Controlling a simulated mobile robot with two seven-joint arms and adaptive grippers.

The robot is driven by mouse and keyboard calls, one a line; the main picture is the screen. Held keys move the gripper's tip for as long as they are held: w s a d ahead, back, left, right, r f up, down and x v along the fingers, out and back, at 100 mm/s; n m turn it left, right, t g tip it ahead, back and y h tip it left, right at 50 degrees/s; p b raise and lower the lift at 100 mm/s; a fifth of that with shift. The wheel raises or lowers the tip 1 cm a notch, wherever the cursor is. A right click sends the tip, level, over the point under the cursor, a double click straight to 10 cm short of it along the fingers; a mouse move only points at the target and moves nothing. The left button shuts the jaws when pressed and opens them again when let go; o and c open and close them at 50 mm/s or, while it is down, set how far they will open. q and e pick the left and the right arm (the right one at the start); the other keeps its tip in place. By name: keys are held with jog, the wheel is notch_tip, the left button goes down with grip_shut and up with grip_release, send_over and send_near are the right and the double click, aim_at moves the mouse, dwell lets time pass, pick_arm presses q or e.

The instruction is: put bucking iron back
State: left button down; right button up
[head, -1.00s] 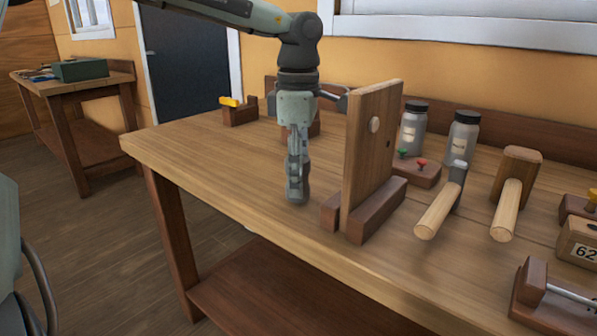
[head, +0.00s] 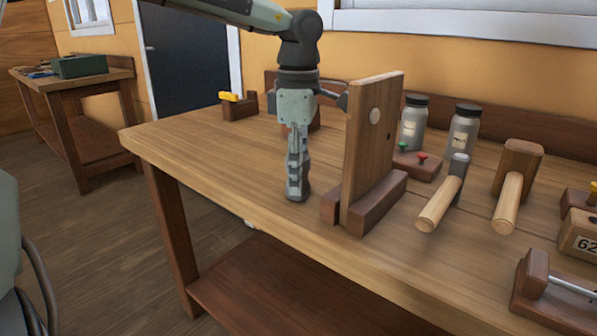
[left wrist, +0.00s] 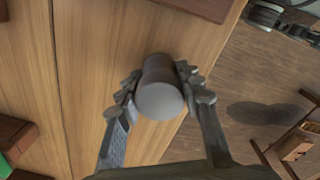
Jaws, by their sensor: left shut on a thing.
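The bucking iron appears to be the plain grey cylinder (left wrist: 160,88) between the fingers in the left wrist view, its round end facing the camera. My left gripper (head: 297,180) is shut on it and points straight down over the bench (head: 225,165), left of the upright board. In the head view the fingers hide most of the iron; only a dark lower end shows near the bench top. I cannot tell whether it touches the wood. My right gripper is not clearly in view.
An upright wooden board (head: 368,150) on a dark base stands just right of my left gripper. Further right are a hammer (head: 437,205), a mallet (head: 514,180), two jars (head: 464,130) and a block with coloured pins (head: 420,168). The bench's left part is mostly clear.

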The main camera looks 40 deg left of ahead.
pick_arm(q)
jog(key=shift+f, duration=0.15)
jog(key=c, duration=1.1)
grip_release()
jog(key=shift+o, duration=0.9)
jog(key=shift+f, duration=0.1)
notch_tip(320, 180, up, 12)
jog(key=shift+s+r, duration=0.1)
jog(key=shift+r, duration=0.05)
